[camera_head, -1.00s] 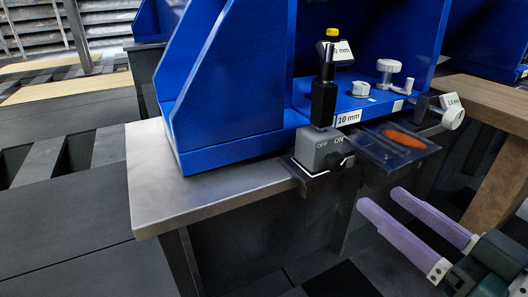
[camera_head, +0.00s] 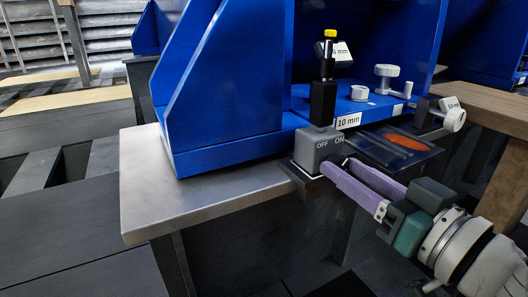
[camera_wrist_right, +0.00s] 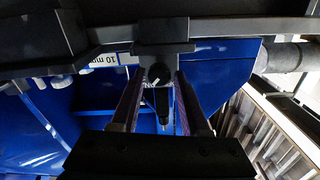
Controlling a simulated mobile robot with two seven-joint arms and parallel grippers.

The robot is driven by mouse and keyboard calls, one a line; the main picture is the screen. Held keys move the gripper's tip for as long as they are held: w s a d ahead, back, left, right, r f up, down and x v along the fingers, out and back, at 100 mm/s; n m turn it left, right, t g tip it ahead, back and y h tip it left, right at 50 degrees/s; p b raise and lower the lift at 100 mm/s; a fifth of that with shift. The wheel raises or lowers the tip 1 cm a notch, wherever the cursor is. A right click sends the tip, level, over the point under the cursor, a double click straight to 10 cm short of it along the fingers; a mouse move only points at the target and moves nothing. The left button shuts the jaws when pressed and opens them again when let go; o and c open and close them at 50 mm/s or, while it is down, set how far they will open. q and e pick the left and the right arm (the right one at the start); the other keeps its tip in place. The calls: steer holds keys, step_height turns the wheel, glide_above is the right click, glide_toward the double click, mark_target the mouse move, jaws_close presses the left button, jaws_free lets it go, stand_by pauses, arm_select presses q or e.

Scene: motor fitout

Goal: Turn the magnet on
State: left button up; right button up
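The magnet is a grey box (camera_head: 312,150) marked OFF and ON, with a black post rising from its top. It sits at the front edge of the metal table, beside the blue fixture. My right gripper (camera_head: 337,163) is at its front right side, with its two purple fingers apart. In the head view the fingers hide the magnet's dark knob. In the right wrist view the round knob (camera_wrist_right: 159,74) shows between the tips of my right gripper (camera_wrist_right: 163,82). I cannot tell whether the fingers touch it. My left gripper is not in view.
The blue fixture (camera_head: 225,95) stands behind the magnet, with a 10 mm label (camera_head: 347,121) and white knobs (camera_head: 386,71). The metal table (camera_head: 150,185) is bare at left.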

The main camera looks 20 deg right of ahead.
jaws_close()
steer(key=shift+n, duration=0.3)
steer(key=n+p, duration=0.1)
steer(key=n, duration=0.1)
steer(key=shift+r+n+p, duration=0.1)
steer(key=shift+n+p, duration=0.2)
steer(key=shift+n, duration=0.1)
steer(key=n+p, duration=0.1)
steer(key=n, duration=0.3)
steer(key=shift+d+n, duration=0.1)
steer(key=shift+n, duration=0.2)
steer(key=n, duration=0.4)
steer(key=shift+p, duration=0.4)
steer(key=shift+n, duration=2.2)
